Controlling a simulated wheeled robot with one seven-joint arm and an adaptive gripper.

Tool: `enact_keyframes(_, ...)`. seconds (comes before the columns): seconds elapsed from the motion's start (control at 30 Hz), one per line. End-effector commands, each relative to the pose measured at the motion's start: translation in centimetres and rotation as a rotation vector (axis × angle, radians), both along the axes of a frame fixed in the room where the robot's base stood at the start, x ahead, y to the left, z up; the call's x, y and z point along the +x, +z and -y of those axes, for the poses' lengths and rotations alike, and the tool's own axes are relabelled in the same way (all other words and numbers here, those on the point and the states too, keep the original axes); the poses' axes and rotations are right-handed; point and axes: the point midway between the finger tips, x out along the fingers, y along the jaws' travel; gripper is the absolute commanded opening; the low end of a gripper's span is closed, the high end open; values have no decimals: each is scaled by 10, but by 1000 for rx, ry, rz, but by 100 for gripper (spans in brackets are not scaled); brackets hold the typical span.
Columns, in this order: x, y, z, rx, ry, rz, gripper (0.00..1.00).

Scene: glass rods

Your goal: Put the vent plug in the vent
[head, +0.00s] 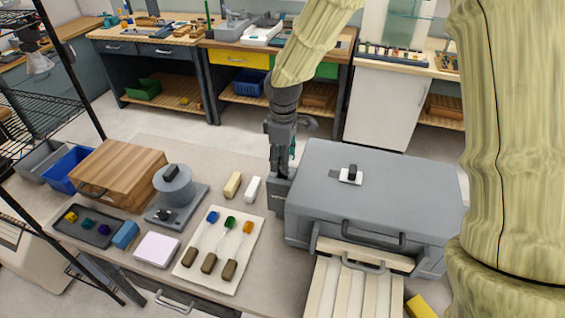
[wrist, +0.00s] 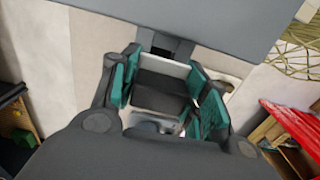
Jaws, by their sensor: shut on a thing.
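A white square piece with a black knob (head: 350,174), which looks like the vent plug, sits on the lid of the grey case-like kiln (head: 410,190). A small dark patch (head: 333,174) beside it looks like the vent opening; the piece does not cover this patch. My gripper (head: 281,168) points down at the kiln's left side, apart from the knobbed piece. In the wrist view its teal fingers are shut on a dark grey block (wrist: 160,95). I cannot tell whether this block is fixed to the kiln. The fingertips are partly hidden in the head view.
A white board (head: 195,278) with several coloured rods lies left of the kiln. A yellow bar (head: 232,185) and a white bar (head: 252,189) lie nearby. A round-topped grey device (head: 173,190) and a wooden box (head: 118,170) stand further left. The kiln's front handle (head: 370,236) sticks out.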

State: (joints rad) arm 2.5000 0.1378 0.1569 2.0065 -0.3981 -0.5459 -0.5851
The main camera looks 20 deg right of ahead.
Motion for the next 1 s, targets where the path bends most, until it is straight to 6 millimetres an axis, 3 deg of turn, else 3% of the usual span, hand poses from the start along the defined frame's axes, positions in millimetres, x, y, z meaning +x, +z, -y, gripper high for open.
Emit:
enact_keyframes(0.17, 1, -4, 1, -1, 2, -1, 21)
enact_keyframes(0.53, 0, -33, 1, -1, 2, -1, 21)
enact_keyframes(1.0, 1, -40, 0, -1, 2, 1, 21)
